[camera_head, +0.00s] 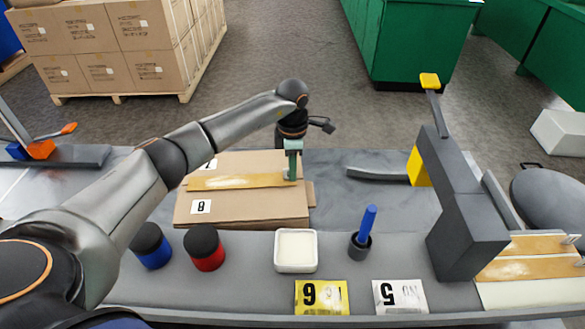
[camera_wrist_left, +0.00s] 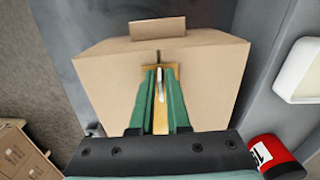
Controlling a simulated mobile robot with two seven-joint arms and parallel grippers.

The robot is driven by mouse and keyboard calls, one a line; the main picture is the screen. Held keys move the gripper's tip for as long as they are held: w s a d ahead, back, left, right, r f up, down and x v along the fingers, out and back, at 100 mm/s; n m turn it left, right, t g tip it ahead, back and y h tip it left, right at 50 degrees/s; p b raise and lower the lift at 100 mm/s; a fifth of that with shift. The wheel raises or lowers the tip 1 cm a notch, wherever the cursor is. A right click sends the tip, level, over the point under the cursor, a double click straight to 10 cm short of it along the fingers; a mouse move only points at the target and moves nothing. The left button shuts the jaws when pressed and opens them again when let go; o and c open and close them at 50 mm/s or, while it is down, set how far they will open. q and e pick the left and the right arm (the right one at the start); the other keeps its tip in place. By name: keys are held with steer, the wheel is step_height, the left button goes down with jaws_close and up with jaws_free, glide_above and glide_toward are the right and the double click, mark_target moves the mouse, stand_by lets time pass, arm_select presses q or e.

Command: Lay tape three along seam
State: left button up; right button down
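A closed cardboard box (camera_head: 250,209) lies on the grey bench, and its top shows in the left wrist view (camera_wrist_left: 108,90). A shiny tan tape strip (camera_head: 235,181) runs lengthwise across the box top. In the left wrist view the strip (camera_wrist_left: 146,70) lines up with the dark seam (camera_wrist_left: 158,57), which shows just past its far end. My left gripper (camera_head: 292,175) is at the strip's right end. Its green fingers (camera_wrist_left: 160,72) are close together with a thin pale piece between them, apparently the strip. Whether the strip touches the box is unclear. My right gripper is out of view.
Two more tape strips (camera_head: 530,268) lie on a rack at the right, beside a grey dispenser-like stand (camera_head: 465,225). A white dish (camera_head: 296,251), a red jar (camera_head: 205,249), a blue jar (camera_head: 151,247) and a cup with a blue stick (camera_head: 361,243) stand in front.

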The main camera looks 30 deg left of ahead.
arm_select(q)
steer(key=o, duration=0.3)
steer(key=shift+o, duration=0.2)
step_height(320, 180, up, 12)
steer(key=shift+r+p, duration=0.25)
steer(key=shift+p, duration=0.05)
stand_by(0.4)
